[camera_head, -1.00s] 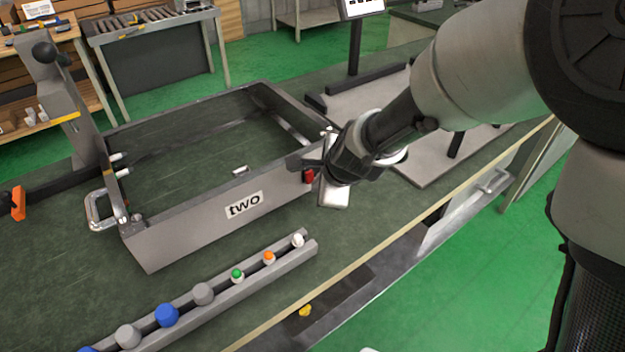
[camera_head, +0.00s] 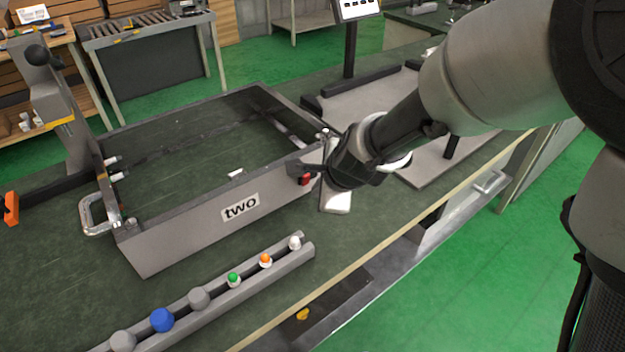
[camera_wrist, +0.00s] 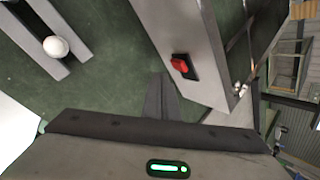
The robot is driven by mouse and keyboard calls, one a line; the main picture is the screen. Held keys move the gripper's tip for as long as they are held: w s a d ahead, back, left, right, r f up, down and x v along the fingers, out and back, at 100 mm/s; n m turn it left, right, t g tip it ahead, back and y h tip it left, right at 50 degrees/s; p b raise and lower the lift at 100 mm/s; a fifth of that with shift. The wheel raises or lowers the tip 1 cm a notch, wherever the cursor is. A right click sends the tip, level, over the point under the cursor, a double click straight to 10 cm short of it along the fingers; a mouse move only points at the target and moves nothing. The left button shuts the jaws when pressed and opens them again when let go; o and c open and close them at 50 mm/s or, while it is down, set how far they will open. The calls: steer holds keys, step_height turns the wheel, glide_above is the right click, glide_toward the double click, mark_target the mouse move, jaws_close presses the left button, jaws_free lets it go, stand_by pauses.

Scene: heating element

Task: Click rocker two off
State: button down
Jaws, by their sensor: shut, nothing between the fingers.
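The grey metal frame labelled "two" (camera_head: 182,239) stands on the dark green bench. Its red rocker switch (camera_head: 305,179) sits at the right end of the labelled front wall. In the wrist view the red rocker (camera_wrist: 180,65) sits in a black housing on the grey wall, above and to the right of the fingertips. My gripper (camera_head: 318,168) is at the frame's right front corner, close to the rocker. Its dark fingers (camera_wrist: 161,86) are shut and empty. In the wrist view a gap shows between the fingertips and the rocker; I cannot tell the exact depth.
A grey rail (camera_head: 215,303) with coloured knobs lies in front of the frame. A flat grey plate with dark bars (camera_head: 425,160) is behind my gripper. A metal handle (camera_head: 97,216) juts from the frame's left side. Bench surface between rail and frame is clear.

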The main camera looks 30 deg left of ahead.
steer(key=shift+d, duration=0.1)
steer(key=shift+s+d+b, duration=0.2)
steer(key=shift+d+b, duration=0.1)
steer(key=shift+b, duration=0.05)
steer(key=shift+s+d+r+b, duration=0.15)
steer(key=shift+s+d+b, duration=0.15)
steer(key=shift+d, duration=0.3)
steer(key=shift+s+d+r+b, duration=0.1)
steer(key=shift+s+d+b, duration=0.25)
steer(key=shift+d, duration=0.25)
steer(key=shift+s+d+r+b, duration=0.15)
steer(key=shift+s+d+b, duration=0.15)
steer(key=shift+d, duration=0.3)
